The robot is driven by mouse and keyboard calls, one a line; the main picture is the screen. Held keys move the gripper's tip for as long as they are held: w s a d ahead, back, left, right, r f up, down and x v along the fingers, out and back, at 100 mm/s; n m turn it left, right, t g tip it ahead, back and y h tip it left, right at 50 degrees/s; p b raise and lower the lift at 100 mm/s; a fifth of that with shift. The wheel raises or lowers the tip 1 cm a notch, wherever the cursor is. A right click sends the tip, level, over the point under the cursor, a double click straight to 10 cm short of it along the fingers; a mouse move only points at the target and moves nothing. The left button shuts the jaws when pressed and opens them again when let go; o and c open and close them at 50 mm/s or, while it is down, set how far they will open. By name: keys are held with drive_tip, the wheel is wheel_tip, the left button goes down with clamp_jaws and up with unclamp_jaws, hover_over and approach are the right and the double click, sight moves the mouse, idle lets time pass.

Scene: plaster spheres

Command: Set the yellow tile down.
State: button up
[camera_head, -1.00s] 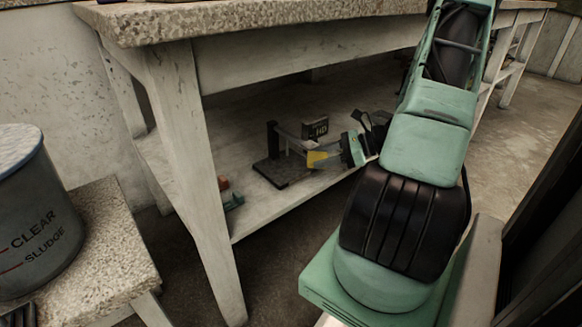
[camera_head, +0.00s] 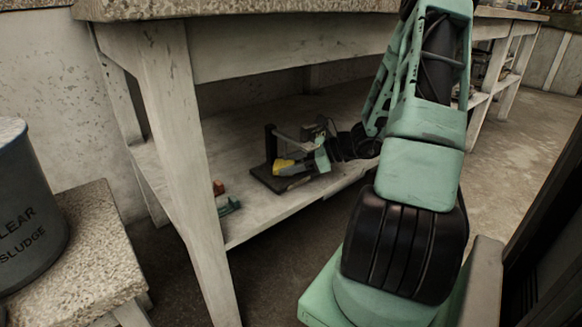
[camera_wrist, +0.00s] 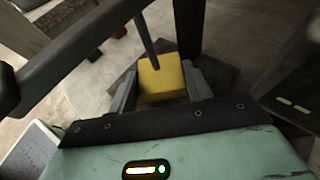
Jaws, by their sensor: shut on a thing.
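The yellow tile (camera_wrist: 162,82) is held between the two fingers of my gripper (camera_wrist: 160,90) in the wrist view. In the head view the yellow tile (camera_head: 283,166) is small and sits at the tip of my gripper (camera_head: 292,168), over the dark base plate (camera_head: 262,178) of a stand on the lower shelf. A dark base also shows beneath the tile in the wrist view. I cannot tell whether the tile touches the base. My gripper is shut on the tile.
The stand has a dark post (camera_head: 270,146) and a bar close above my gripper. A red piece (camera_head: 218,187) and a green piece (camera_head: 229,207) lie on the shelf (camera_head: 262,214) to the left. A table leg (camera_head: 184,170) stands in front. The worktop is overhead.

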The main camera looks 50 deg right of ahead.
drive_tip(key=shift+f, duration=0.15)
drive_tip(key=o, duration=1.1)
drive_tip(key=shift+c, duration=0.2)
drive_tip(key=shift+r, duration=0.25)
drive_tip(key=p+v, duration=0.6)
drive_tip(key=v, duration=0.4)
drive_tip(key=shift+s+d+r+p, duration=0.2)
drive_tip(key=shift+s+p, duration=0.05)
drive_tip(key=shift+p, duration=0.05)
drive_tip(key=shift+s+d+r, duration=0.1)
drive_tip(key=shift+s+d, duration=0.15)
drive_tip(key=shift+s, duration=0.3)
